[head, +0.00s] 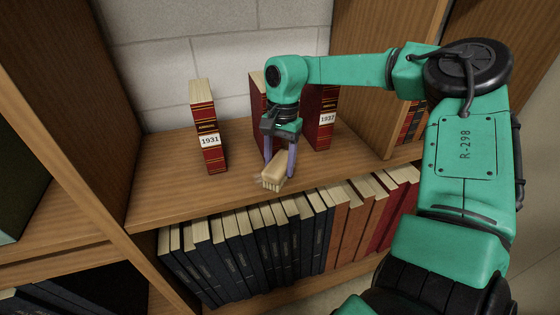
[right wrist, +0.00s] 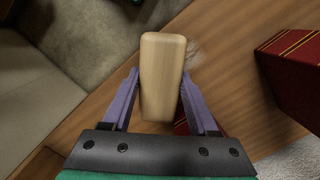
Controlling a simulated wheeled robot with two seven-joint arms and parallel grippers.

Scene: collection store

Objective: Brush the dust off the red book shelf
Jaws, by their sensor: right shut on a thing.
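My right gripper (head: 280,163) is shut on a brush (head: 272,180) with a pale wooden back, which it holds low at the front edge of the shelf with the red books (head: 163,178). In the right wrist view the brush back (right wrist: 162,75) stands between the purple fingers. A small greyish patch, which looks like dust (right wrist: 194,52), shows on the wood beside the brush. Whether the bristles touch the board cannot be told. My left gripper is not in view.
A red book marked 1931 (head: 208,140) stands left on the shelf. A red book marked 1937 (head: 323,125) stands right, and another red book (head: 258,100) is partly hidden behind my gripper. Wooden uprights (head: 70,90) bound the bay.

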